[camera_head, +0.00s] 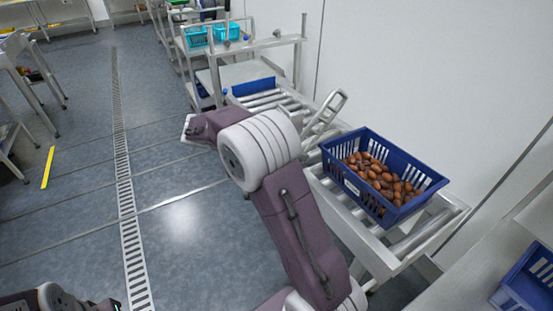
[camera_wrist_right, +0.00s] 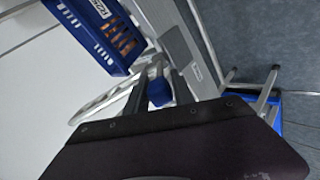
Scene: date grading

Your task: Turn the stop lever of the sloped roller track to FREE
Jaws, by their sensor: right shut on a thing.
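The sloped roller track (camera_head: 385,253) runs along the wall in the head view, with a blue crate (camera_head: 340,158) of brown dates on its near part. The stop lever shows only as a blue knob (camera_wrist_right: 159,92) with a grey stem beside the track rail (camera_wrist_right: 178,38) in the right wrist view. My right gripper (camera_wrist_right: 158,78) has a finger on each side of the knob and is shut on it. My right arm hides the gripper and lever in the head view. Part of my left arm shows at the bottom left; its gripper is not seen. The lever's setting cannot be read.
A silver hoop (camera_head: 325,114) rises from the track beside the crate. A steel cart with turquoise baskets (camera_head: 196,37) stands beyond the track. Another blue crate (camera_head: 528,279) is at the lower right. The floor left of the track is clear, with a drain grate (camera_head: 126,190).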

